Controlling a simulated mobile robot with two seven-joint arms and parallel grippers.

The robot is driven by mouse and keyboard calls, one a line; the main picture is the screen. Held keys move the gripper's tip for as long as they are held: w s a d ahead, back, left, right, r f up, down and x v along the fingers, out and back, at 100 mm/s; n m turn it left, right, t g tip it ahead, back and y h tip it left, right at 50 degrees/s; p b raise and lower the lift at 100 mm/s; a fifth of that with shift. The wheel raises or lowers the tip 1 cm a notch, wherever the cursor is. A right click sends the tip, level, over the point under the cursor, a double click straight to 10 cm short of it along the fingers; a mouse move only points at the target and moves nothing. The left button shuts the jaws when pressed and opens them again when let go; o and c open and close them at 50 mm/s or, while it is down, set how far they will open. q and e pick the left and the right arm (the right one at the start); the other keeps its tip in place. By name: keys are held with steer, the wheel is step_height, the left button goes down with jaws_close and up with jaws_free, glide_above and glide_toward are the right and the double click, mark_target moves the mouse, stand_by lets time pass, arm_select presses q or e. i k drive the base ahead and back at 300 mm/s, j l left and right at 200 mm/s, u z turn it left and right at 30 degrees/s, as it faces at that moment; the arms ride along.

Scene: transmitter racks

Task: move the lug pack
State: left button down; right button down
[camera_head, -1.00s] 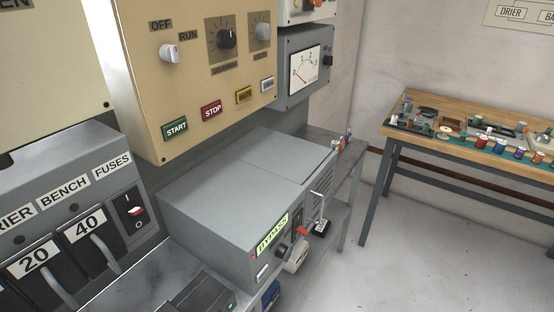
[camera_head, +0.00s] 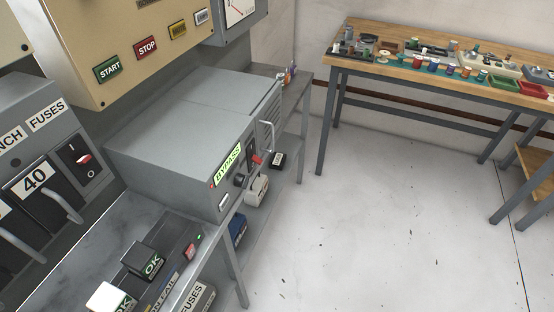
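I cannot tell which item is the lug pack, as no label that I can read names it. Several small packs stand on the shelf under the grey bench: a pale box (camera_head: 257,190), a black box with a white label (camera_head: 278,161), a blue box (camera_head: 237,228) and a box marked FUSES (camera_head: 199,299). Neither of my grippers is in view.
A grey cabinet marked BYPASS (camera_head: 185,140) stands on the grey bench (camera_head: 85,248). Two OK blocks (camera_head: 146,259) sit on a dark unit at its front. A wooden workbench (camera_head: 400,72) with spools and trays is at the back. The floor between is clear.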

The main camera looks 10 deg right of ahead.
mark_target(277, 162)
steer(key=i+l+u, duration=0.2)
steer(key=u, duration=0.25)
steer(key=i+l+u, duration=0.1)
steer(key=l+u, duration=0.35)
steer(key=i+l, duration=0.15)
steer(key=l, duration=0.35)
steer(key=i+l+u, duration=0.15)
steer(key=l, duration=0.3)
steer(key=i+l, duration=0.1)
steer(key=l, duration=0.4)
steer(key=i+l+u, duration=0.1)
steer(key=l, duration=0.4)
steer(key=i+l, duration=0.1)
steer(key=l, duration=0.4)
steer(key=i+u, duration=0.05)
